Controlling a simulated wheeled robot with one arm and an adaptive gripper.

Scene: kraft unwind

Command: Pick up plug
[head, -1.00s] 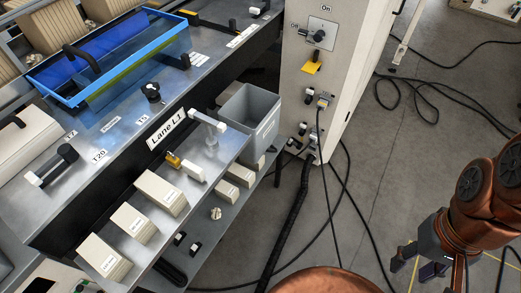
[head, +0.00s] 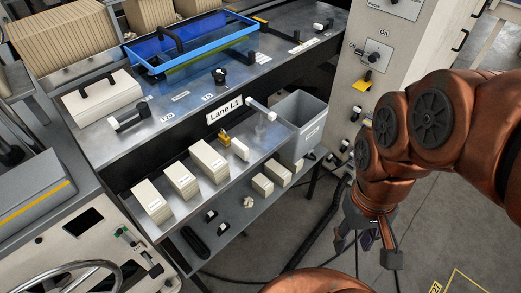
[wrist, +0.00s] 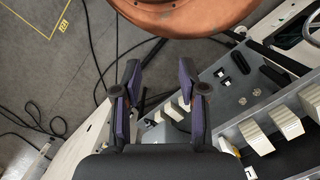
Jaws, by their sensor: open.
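My gripper (head: 367,246) hangs at the right of the head view, open and empty, in front of the white cabinet and above the floor. Its spread fingers with purple pads also show in the wrist view (wrist: 160,85). Small black-and-white plug-like fittings sit on the cabinet front, one higher up (head: 356,113) and one lower (head: 345,145). They are apart from my gripper, up and left of it in the head view. I cannot tell which one is the plug. My arm hides part of the cabinet front, including where a cabled connector showed earlier.
The white cabinet (head: 352,75) has a yellow tag (head: 362,84) and a rotary switch (head: 374,57). A grey bin (head: 300,120) stands beside the metal shelf with several cream boxes (head: 183,179). Black cables (wrist: 95,45) lie on the floor. A steering-like wheel (head: 80,283) is at lower left.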

